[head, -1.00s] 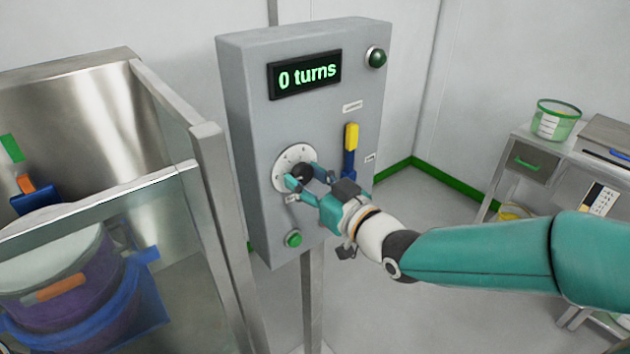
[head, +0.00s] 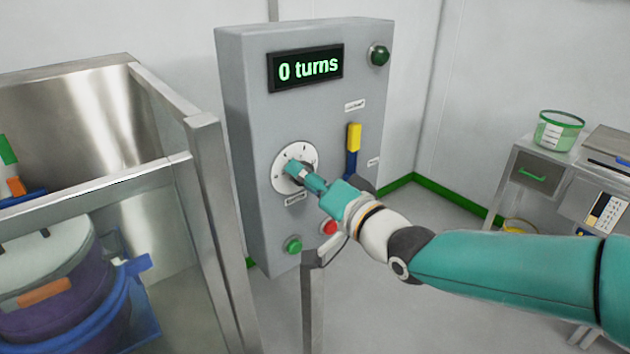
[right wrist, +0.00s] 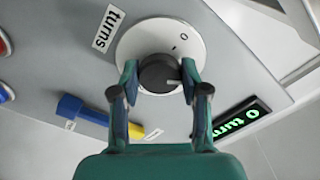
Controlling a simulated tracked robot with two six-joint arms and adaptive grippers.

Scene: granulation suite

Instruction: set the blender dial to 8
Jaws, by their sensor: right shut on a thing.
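The blender dial is a dark round knob (right wrist: 160,74) on a white marked plate (head: 282,178) on the grey control box (head: 245,120). My right gripper (head: 302,170) is at the dial in the head view. In the right wrist view its two fingers (right wrist: 160,84) are shut on the knob, one on each side. A "0" mark shows beside the knob on the plate. The display (head: 306,70) reads "0 turns". In the head view the knob is mostly hidden by the gripper. My left gripper is not in view.
A yellow and blue lever (head: 353,145) is right of the dial. A green button (head: 293,245) and a red button (head: 328,227) are below it. A steel-framed enclosure (head: 200,150) stands close on the left, and a side table (head: 540,160) on the right.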

